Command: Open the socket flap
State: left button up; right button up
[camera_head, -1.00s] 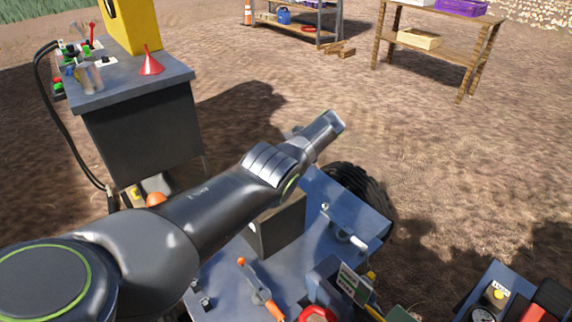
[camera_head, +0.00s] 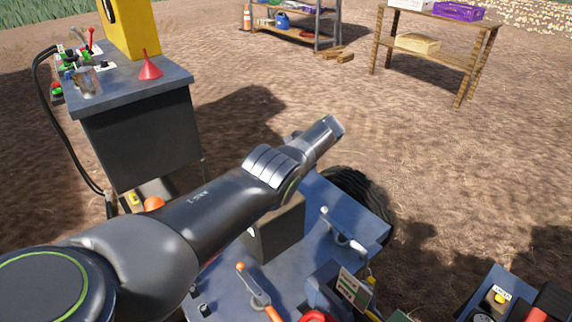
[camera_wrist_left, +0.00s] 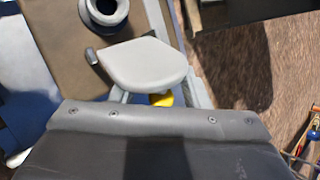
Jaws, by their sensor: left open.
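A light grey rounded plate (camera_wrist_left: 145,64), which looks like the socket flap, lies just ahead of my left gripper in the left wrist view. A black ring (camera_wrist_left: 104,9), possibly the socket, sits beyond it on a brown panel (camera_wrist_left: 155,14). My left gripper (camera_wrist_left: 160,98) is open at the lower middle of that view, its dark body filling the bottom edge. Contact with the plate cannot be told. In the head view my left arm's end (camera_head: 322,132) reaches over the blue machine (camera_head: 310,190) and hides part of it. My right gripper is out of view.
A dark box (camera_head: 276,228), a white-knobbed lever (camera_head: 345,238) and an orange-tipped lever (camera_head: 255,288) are on the blue machine, close to my arm. Open dirt lies beyond the machine.

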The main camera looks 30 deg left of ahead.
pick_arm(q)
jog(key=shift+d+r, duration=0.1)
jog(key=shift+r, duration=0.15)
jog(key=p+v, duration=0.2)
jog(key=v, duration=1.4)
jog(key=shift+d+r+p, duration=0.25)
jog(key=shift+d+p, duration=0.1)
jog(key=shift+d, duration=0.05)
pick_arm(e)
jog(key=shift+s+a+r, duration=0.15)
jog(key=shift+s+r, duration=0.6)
pick_arm(q)
jog(key=shift+f, duration=0.15)
